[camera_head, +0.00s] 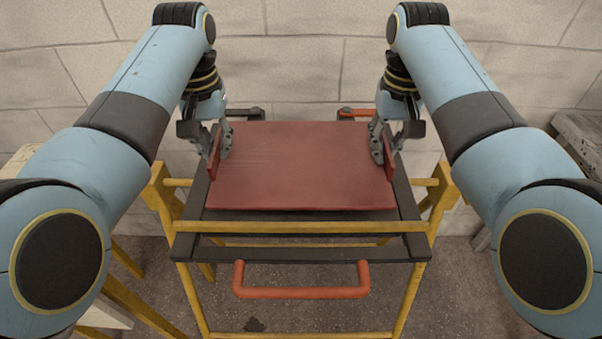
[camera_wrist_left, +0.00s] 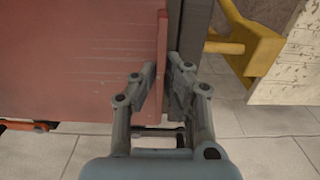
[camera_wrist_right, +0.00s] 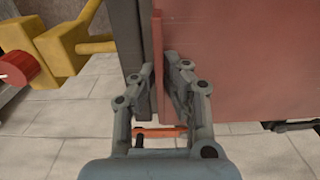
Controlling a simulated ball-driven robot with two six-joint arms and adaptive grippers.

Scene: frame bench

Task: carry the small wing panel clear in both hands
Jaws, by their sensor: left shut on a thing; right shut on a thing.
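The small wing panel (camera_head: 300,170) is a flat dull-red plate with a raised edge strip on its left and right sides. It lies level at the dark-topped frame, between the side rails; I cannot tell whether it touches them. My left gripper (camera_head: 218,148) is shut on its left edge strip, and my right gripper (camera_head: 383,148) is shut on its right edge strip. The panel fills the left of the left wrist view (camera_wrist_left: 75,60) and the right of the right wrist view (camera_wrist_right: 245,60). The fingers hide parts of both strips.
The yellow frame (camera_head: 300,227) carries dark rails (camera_head: 408,205) close outside both grippers. An orange handle (camera_head: 300,292) sticks out at the front. A black handle (camera_head: 245,114) and an orange one (camera_head: 355,113) are at the back, near a block wall. A worn bench (camera_head: 580,140) stands far right.

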